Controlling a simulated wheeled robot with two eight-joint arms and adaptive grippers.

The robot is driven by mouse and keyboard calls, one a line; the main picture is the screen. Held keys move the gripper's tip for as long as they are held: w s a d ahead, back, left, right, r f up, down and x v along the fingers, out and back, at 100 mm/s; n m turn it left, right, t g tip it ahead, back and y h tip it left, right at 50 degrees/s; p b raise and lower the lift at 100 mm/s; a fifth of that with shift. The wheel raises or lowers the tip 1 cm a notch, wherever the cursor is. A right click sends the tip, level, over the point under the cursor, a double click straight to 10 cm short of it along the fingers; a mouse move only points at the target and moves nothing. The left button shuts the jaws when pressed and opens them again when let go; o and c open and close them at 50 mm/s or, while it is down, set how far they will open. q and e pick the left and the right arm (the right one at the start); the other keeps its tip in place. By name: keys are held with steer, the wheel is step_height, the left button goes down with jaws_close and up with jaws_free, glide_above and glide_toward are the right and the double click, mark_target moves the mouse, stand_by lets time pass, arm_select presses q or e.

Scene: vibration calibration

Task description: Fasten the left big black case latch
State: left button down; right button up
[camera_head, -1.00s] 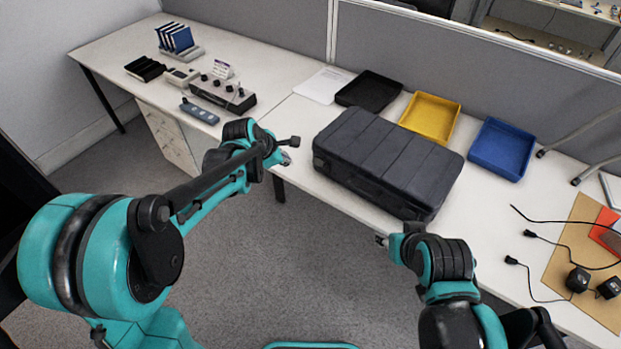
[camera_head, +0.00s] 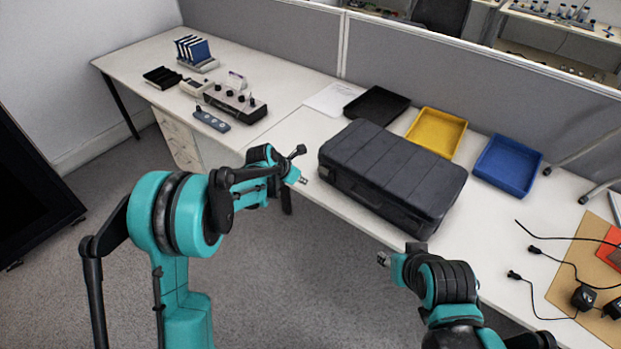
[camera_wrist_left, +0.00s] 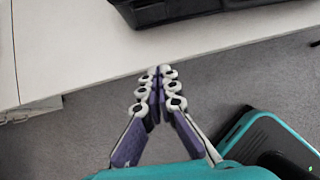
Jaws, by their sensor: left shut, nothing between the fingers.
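The big black case (camera_head: 395,170) lies closed and flat on the white table, with its long front side facing me. Its latches are too dark and small to make out. In the left wrist view only a lower edge of the case (camera_wrist_left: 170,10) shows at the top. My left gripper (camera_head: 304,180) is shut and empty, just left of the case's front left corner and apart from it. Its fingertips (camera_wrist_left: 160,70) meet in the left wrist view, over the table's front edge. My right gripper (camera_head: 383,259) is in front of the case near the table edge; its fingers are too small to judge.
Behind the case stand a black tray (camera_head: 377,105), a yellow tray (camera_head: 436,133) and a blue tray (camera_head: 507,165). A control box (camera_head: 235,102) and a remote-like device (camera_head: 211,121) lie at left. Cables and black adapters (camera_head: 584,298) lie at right.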

mark_target(325, 170)
arm_select(q)
steer(key=w+d+f+b, duration=0.4)
steer(key=w+f, duration=0.1)
steer(key=shift+w+d+f, duration=0.2)
steer(key=shift+w+d, duration=0.05)
steer(key=shift+d, duration=0.05)
steer(key=shift+w+d+r, duration=0.15)
steer(key=shift+w+r, duration=0.1)
steer(key=shift+r, duration=0.3)
